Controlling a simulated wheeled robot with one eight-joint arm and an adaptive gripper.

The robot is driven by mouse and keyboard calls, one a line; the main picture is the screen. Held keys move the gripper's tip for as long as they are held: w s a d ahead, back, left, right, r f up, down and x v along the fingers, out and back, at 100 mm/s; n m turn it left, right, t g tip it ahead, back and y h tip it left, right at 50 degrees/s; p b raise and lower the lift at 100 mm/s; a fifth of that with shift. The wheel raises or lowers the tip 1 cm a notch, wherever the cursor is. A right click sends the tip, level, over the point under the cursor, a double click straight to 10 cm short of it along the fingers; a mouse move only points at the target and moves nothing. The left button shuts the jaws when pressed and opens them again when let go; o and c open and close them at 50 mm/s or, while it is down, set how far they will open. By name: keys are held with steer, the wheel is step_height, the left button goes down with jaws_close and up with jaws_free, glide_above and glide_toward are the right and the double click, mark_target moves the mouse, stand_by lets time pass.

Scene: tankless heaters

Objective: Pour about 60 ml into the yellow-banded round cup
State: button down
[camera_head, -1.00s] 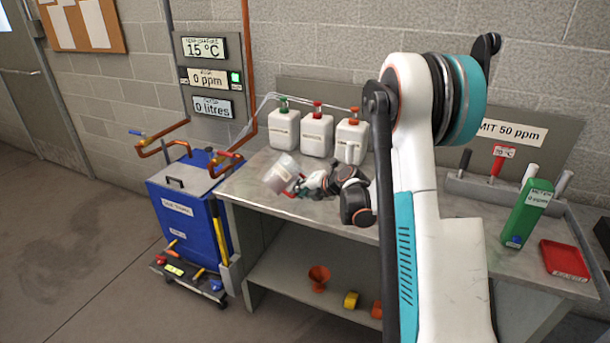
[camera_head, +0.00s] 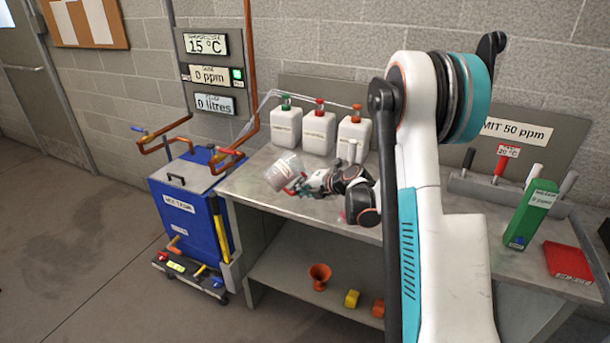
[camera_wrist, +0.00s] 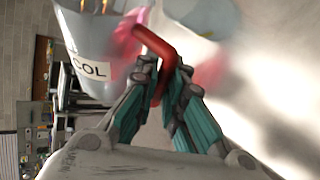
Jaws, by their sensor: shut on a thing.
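A clear jug (camera_head: 283,171) with a red handle is held tilted over the bench in the head view. In the wrist view the jug (camera_wrist: 92,45) is at the upper left, with a label reading "COL". My gripper (camera_wrist: 160,78) is shut on its red handle (camera_wrist: 157,45); in the head view my gripper (camera_head: 301,187) is right of the jug. Blurred pink shows beside the handle. A pale, round-edged thing (camera_wrist: 205,15) is at the top of the wrist view; I cannot tell whether it is the cup. No yellow band is clear, and my arm hides part of the bench.
Three white canisters (camera_head: 318,133) stand at the back of the grey bench (camera_head: 240,185). A green meter (camera_head: 530,215) and a red tray (camera_head: 568,262) are at the right. A blue tank (camera_head: 190,220) stands left of the bench. An orange funnel (camera_head: 319,277) is on the lower shelf.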

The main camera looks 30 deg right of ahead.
steer(key=shift+a+f+m+y, duration=0.1)
steer(key=shift+f+m+y, duration=0.2)
steer(key=shift+y, duration=0.1)
stand_by(0.8)
steer(key=shift+d+r+t+y+b, duration=0.2)
steer(key=shift+r+t+y+b, duration=0.05)
steer(key=shift+t+y+b, duration=0.1)
stand_by(1.8)
